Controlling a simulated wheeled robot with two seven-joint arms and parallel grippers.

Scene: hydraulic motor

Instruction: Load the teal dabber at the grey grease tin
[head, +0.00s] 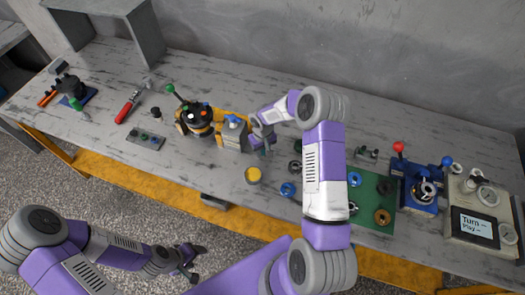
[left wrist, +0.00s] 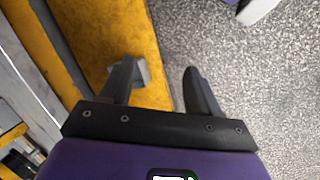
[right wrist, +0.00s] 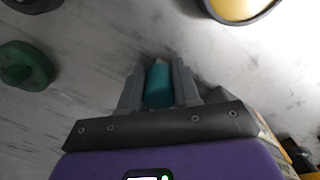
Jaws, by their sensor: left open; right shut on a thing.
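The teal dabber (right wrist: 159,88) is between the fingers of my right gripper (right wrist: 158,82) in the right wrist view, its pale tip pointing away from the wrist. My right gripper is shut on it; in the head view the gripper (head: 262,143) is over the bench and the dabber is hard to make out. The grey grease tin (head: 253,175) with yellow grease stands nearer the bench's front edge. It also shows cut off at the top right of the right wrist view (right wrist: 243,8), apart from the dabber. My left gripper (head: 192,268) is open and empty, off the bench's front.
A black drum with coloured knobs (head: 197,119) and a grey-and-yellow block (head: 233,135) stand left of my right gripper. A blue ring (head: 288,189) lies right of the tin. A green mat (head: 374,180) and a screen box (head: 480,222) are further right.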

